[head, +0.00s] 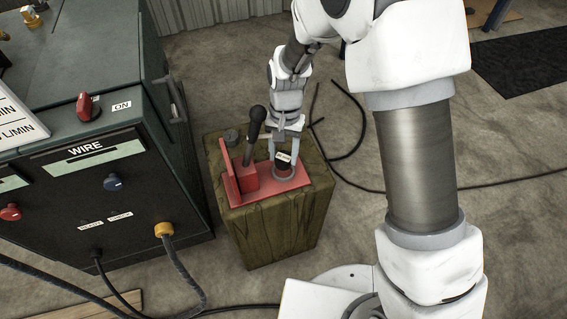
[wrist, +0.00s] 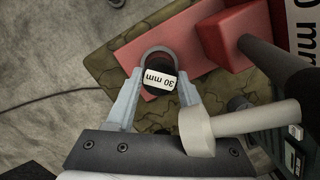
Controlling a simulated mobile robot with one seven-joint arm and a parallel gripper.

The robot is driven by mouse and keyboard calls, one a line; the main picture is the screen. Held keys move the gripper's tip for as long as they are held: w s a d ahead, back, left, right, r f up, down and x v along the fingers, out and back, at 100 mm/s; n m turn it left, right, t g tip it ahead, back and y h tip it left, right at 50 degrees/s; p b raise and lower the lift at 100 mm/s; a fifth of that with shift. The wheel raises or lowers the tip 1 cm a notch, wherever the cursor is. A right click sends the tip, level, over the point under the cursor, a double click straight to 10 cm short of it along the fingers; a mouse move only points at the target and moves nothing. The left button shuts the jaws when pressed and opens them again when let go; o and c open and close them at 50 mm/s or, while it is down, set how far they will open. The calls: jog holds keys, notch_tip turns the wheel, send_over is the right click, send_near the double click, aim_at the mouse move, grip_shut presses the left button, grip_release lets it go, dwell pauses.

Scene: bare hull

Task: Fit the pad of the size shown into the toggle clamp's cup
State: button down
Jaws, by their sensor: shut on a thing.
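A dark round pad (wrist: 158,88) with a white "30 mm" label sits between the fingers of my gripper (wrist: 158,76), which is shut on it. In the head view my gripper (head: 283,152) points down at the labelled pad (head: 283,168), over the right part of the red clamp base (head: 308,184). A grey ring (wrist: 158,50), apparently the cup's rim, curves around the pad's far side; I cannot tell how deep the pad sits. The clamp's black handle (head: 255,125) stands upright from a red block (head: 245,178). A second "30 mm" sign (wrist: 302,25) shows at the wrist view's right edge.
The clamp is on a wooden block (head: 285,230). A dark grey disc (head: 231,135) lies at its back left corner. A pale cylinder (wrist: 245,122) crosses near my right finger in the wrist view. A dark wire-feed machine (head: 120,170) stands close on the left. Cables cross the floor.

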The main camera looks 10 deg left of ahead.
aim_at(284, 156)
jog(key=shift+f+b, duration=0.75)
jog(key=shift+f, duration=1.2)
jog(key=shift+f, duration=0.1)
jog(key=shift+s+d+f+b, duration=0.1)
jog(key=shift+f+b, duration=0.25)
jog(key=shift+f, duration=0.15)
jog(key=shift+c, duration=1.4)
grip_release()
jog(key=shift+d+f, duration=0.1)
jog(key=shift+f, duration=0.05)
jog(key=shift+d, duration=0.1)
jog(key=r+p, duration=0.1)
jog(key=r, duration=0.3)
jog(key=w+r+p, duration=0.1)
jog(key=r+p, duration=0.1)
jog(key=r, duration=0.3)
jog(key=r+p, duration=0.2)
jog(key=r, duration=0.2)
jog(key=shift+w+a+r, duration=0.2)
jog(key=shift+w+r, duration=0.05)
jog(key=shift+w, duration=0.1)
